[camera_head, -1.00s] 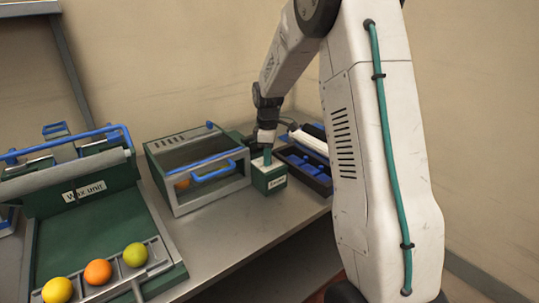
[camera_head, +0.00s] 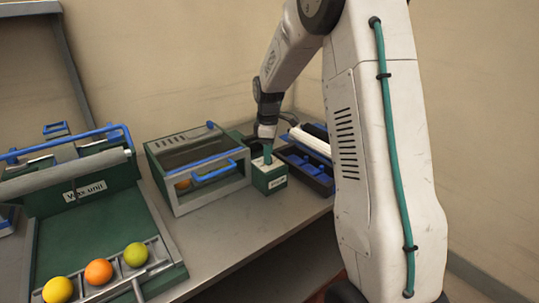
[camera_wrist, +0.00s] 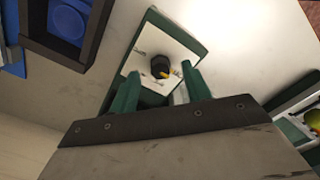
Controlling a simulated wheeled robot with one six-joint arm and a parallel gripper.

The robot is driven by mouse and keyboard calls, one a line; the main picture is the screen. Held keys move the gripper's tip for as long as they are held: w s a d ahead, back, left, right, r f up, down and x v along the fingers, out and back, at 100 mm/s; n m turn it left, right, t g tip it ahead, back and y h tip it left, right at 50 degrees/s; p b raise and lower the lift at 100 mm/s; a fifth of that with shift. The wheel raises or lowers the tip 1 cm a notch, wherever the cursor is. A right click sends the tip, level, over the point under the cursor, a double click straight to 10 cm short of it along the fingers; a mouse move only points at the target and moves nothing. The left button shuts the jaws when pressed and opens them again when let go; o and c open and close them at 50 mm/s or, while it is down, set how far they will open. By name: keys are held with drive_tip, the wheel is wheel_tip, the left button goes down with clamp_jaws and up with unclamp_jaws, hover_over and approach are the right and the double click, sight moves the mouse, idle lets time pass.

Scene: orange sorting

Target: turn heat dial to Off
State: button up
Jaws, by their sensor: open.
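The heat dial (camera_wrist: 160,67) is a black knob with a yellow pointer on a white panel (camera_wrist: 142,56) with small marks that are too small to read. The panel is the top of a small green box (camera_head: 270,181) with a white label, on the bench in the head view. My gripper (camera_wrist: 158,90) is open, with its green fingers apart at the near side of the dial and nothing between them. In the head view my gripper (camera_head: 267,154) points down over the box, and the dial is hidden there.
A green chamber (camera_head: 205,190) with a blue handle and an orange inside stands left of the box. A dark tray (camera_head: 310,177) with blue parts is at right. The wax unit (camera_head: 85,190) and a rack with three fruits are at far left.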

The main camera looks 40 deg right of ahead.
wheel_tip(320, 180, up, 6)
drive_tip(key=shift+r, duration=0.15)
idle(0.6)
drive_tip(key=shift+s+a+m, duration=0.1)
drive_tip(key=shift+s+m, duration=0.1)
drive_tip(key=shift+m, duration=0.5)
drive_tip(key=s+a+r+m, duration=0.2)
drive_tip(key=s+a, duration=0.4)
drive_tip(key=s, duration=0.5)
drive_tip(key=s+a+r+m+t, duration=0.1)
drive_tip(key=s+a+r+m, duration=0.2)
drive_tip(key=s, duration=0.9)
drive_tip(key=s+a+r+m, duration=0.2)
drive_tip(key=s+a+m, duration=0.1)
drive_tip(key=s+a, duration=0.6)
drive_tip(key=s, duration=0.3)
drive_tip(key=shift+r, duration=0.25)
drive_tip(key=shift+a, duration=0.1)
